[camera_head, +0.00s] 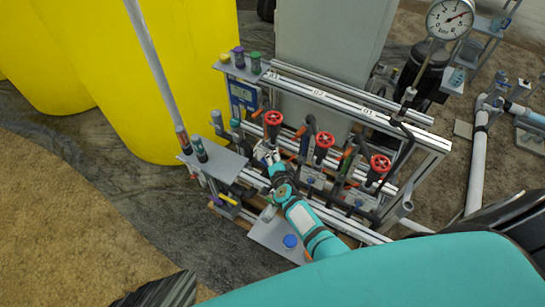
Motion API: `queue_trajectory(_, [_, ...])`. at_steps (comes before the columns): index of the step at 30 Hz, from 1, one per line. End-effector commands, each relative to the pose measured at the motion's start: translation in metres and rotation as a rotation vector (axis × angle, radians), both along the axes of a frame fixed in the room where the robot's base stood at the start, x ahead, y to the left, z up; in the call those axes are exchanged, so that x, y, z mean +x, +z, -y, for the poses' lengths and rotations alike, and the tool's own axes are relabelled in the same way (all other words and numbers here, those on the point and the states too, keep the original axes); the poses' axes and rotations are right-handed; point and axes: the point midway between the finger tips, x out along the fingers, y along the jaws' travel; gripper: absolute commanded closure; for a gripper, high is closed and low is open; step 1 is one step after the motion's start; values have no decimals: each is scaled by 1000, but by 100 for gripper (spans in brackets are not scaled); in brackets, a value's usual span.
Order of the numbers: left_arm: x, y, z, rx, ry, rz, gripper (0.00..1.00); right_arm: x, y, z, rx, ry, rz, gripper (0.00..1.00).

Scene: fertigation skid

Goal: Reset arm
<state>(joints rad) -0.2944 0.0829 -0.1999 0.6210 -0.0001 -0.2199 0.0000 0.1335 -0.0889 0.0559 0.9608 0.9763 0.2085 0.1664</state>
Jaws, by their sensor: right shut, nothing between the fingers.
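My right arm reaches in from the lower right over the skid. Its gripper (265,154) is shut and empty, among the fittings just below the leftmost red handwheel (273,118). It is small in the view, and I cannot tell whether it touches anything there. My left gripper is not in view.
The metal-framed skid (425,142) carries a middle red handwheel (325,140), a right one (381,163) and dark hoses. Bottles stand on a left shelf (222,165) and a back shelf. A pressure gauge (450,18) rises behind.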

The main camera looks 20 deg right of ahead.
Motion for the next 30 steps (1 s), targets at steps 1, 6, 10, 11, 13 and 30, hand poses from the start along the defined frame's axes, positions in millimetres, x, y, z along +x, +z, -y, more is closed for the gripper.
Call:
queue_trajectory(1, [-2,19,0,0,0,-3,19,-11,14,-3,-1,1,-4,100])
queue_trajectory(6, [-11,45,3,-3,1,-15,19,-43,33,-12,-1,0,-3,100])
queue_trajectory(10, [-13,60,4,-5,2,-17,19,-63,44,-19,0,0,-2,100])
queue_trajectory(11, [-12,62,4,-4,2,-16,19,-67,46,-20,-1,0,-1,100])
queue_trajectory(13, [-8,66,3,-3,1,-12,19,-74,49,-22,-1,0,-1,100])
queue_trajectory(30, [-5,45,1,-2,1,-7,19,-117,-18,-37,-114,142,-122,100])
